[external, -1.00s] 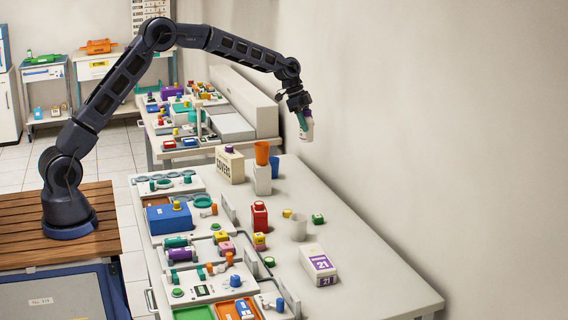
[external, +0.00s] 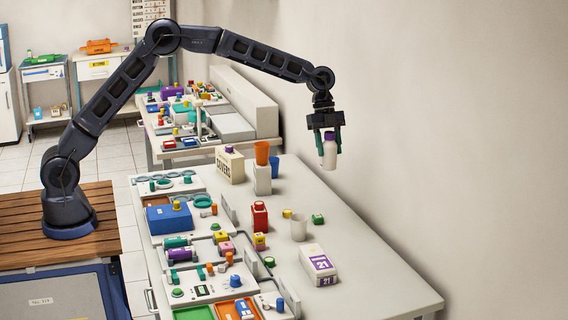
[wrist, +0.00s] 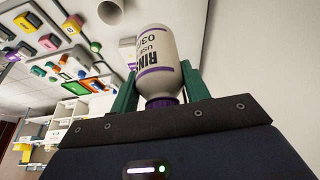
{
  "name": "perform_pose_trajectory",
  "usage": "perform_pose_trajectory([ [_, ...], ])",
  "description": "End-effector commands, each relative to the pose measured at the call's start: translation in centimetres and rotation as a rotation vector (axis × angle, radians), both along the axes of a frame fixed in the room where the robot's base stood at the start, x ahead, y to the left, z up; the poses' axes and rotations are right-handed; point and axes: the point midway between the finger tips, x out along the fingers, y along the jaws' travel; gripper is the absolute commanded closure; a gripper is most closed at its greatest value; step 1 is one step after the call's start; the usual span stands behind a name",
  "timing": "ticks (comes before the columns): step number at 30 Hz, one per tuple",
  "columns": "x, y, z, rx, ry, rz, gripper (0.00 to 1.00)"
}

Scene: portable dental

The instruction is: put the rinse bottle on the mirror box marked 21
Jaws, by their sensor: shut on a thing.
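The rinse bottle (external: 330,154) is white with a purple cap. My gripper (external: 331,140) is shut on it near the cap and holds it upright in the air above the back of the table, near the wall. In the wrist view the bottle (wrist: 163,55) shows lettering beginning "RIN" and sits between the green fingers (wrist: 160,92). The mirror box marked 21 (external: 312,251) is white with a purple label and lies on the table's front right part. It is lower than the bottle and apart from it. Its top looks bare.
A white cup (external: 299,229), a red bottle (external: 260,217) and small yellow and green blocks (external: 318,219) stand behind the box. A white "COVERS" box (external: 230,166) and an orange cup (external: 262,152) are farther back. The table right of the box is clear.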

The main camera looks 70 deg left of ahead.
Motion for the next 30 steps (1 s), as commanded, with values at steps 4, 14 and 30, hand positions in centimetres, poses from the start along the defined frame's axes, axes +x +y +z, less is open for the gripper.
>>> perform_pose_trajectory([
  [4,-2.7,-6.3,0.7,-0.003,-0.001,-0.163,0.81],
  [14,-9.3,-17.5,2.1,-0.012,-0.002,-0.494,0.81],
  [30,-12.2,-21.3,-1.8,-0.018,0.0,-0.619,0.81],
])
